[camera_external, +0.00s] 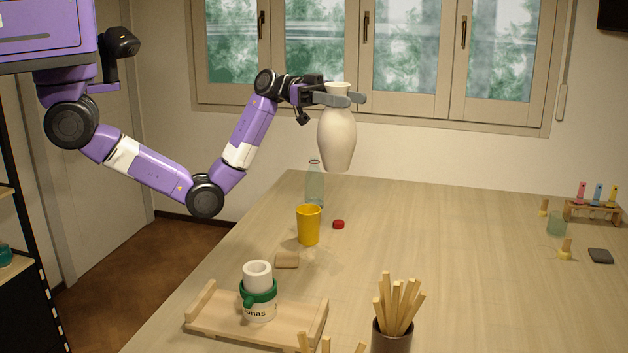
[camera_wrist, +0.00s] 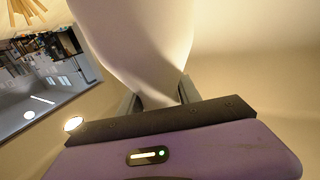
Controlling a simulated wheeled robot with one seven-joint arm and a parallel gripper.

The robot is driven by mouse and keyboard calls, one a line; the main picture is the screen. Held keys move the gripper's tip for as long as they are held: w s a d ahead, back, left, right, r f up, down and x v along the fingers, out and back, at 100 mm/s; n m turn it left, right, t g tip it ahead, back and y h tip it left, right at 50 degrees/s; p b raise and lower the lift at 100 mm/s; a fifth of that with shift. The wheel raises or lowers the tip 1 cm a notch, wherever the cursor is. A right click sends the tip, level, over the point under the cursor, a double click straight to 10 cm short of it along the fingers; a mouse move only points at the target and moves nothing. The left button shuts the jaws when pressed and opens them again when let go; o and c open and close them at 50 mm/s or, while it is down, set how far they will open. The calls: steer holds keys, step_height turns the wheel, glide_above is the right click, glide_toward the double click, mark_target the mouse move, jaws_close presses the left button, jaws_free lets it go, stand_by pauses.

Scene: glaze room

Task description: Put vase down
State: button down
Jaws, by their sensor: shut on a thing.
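A cream vase (camera_external: 337,138) hangs upright in the air above the far left part of the wooden table (camera_external: 450,260). My gripper (camera_external: 345,98) is shut on its neck, just below the rim. The base of the vase is apart from the table top in the external view. In the wrist view the vase (camera_wrist: 135,40) fills the upper middle, with its neck between the two fingers of my gripper (camera_wrist: 160,98).
A clear bottle (camera_external: 314,185), a yellow cup (camera_external: 308,226), a red cap (camera_external: 338,224) and a wooden tray (camera_external: 210,325) stand on the table's left side. A pot of sticks (camera_external: 392,335) is in front. The table's middle right is clear; a tube rack (camera_external: 590,212) is far right.

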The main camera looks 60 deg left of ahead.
steer(key=w+d+m+g, duration=0.1)
steer(key=w+d+g, duration=0.15)
steer(key=d, duration=0.35)
step_height(320, 180, down, 22)
steer(key=w+p, duration=0.2)
steer(key=shift+w+f+m+h, duration=0.25)
steer(key=shift+w+m+h, duration=0.05)
steer(key=shift+w, duration=0.05)
steer(key=shift+f, duration=0.15)
steer(key=c, duration=0.8)
jaws_free()
steer(key=shift+c, duration=0.2)
steer(key=s+a+b, duration=0.2)
steer(key=a+b, duration=0.1)
steer(key=a, duration=0.8)
steer(key=shift+a, duration=0.4)
